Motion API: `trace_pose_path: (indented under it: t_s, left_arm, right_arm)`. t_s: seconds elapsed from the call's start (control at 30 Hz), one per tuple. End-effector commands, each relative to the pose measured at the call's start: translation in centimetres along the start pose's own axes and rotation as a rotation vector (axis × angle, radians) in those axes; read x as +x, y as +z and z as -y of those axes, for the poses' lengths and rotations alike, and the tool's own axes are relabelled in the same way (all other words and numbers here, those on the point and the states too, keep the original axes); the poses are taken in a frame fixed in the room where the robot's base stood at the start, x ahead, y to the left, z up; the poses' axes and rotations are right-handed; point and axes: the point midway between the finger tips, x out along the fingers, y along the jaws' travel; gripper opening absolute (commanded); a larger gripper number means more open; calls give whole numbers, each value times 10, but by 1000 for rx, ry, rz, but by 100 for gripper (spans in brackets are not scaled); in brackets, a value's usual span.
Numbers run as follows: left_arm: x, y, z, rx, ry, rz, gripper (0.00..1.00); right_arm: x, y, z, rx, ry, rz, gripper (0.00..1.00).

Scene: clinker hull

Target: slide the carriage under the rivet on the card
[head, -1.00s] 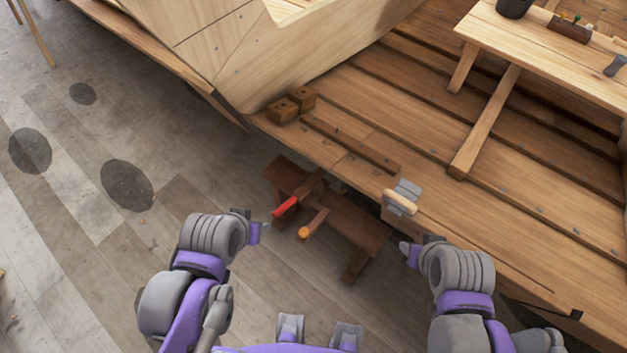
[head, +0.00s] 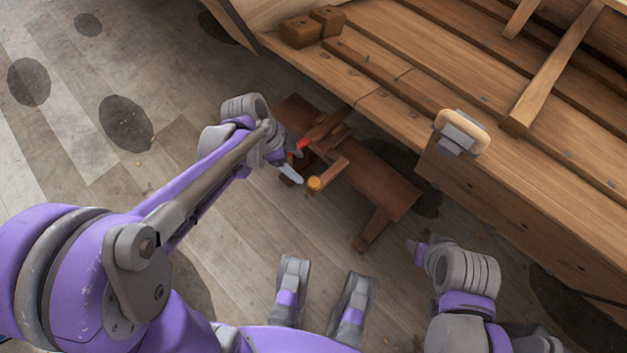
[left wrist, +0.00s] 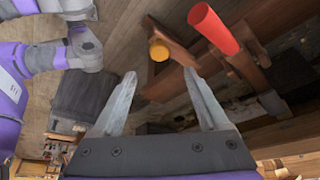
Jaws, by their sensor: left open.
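A dark wooden device with two arms sits on a low brown bench (head: 375,185) beside the hull. One arm ends in a red handle (head: 304,144), the other in an orange-yellow knob (head: 314,184). I cannot tell which part is the carriage, and I make out no card or rivet. My left gripper (head: 300,165) is open and empty beside the two handle ends. In the left wrist view, the knob (left wrist: 159,50) shows between and beyond the open fingers (left wrist: 160,80), and the red handle (left wrist: 213,27) is up to the right. My right gripper (head: 417,249) is low, right of the bench.
The planked hull (head: 530,200) rises right behind the bench. A wooden-handled grey tool (head: 462,132) sits on its edge. Two wooden blocks (head: 313,28) lie on the planks further back. The floor (head: 60,150) on the left is clear apart from dark round patches.

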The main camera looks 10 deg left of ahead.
Motion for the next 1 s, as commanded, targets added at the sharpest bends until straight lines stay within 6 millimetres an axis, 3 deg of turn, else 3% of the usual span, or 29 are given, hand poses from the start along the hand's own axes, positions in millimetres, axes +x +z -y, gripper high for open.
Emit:
trace_pose_path:
  t_s: [0.53,0.7,1.0]
  left_arm:
    - [89,0,0,3,0,1,77]
    - [102,0,0,3,-1,1,77]
    - [104,-1,0,1,-2,1,77]
  right_arm:
    - [34,9,0,0,0,10,50]
    - [38,10,0,0,0,11,50]
    - [38,10,0,0,0,11,50]
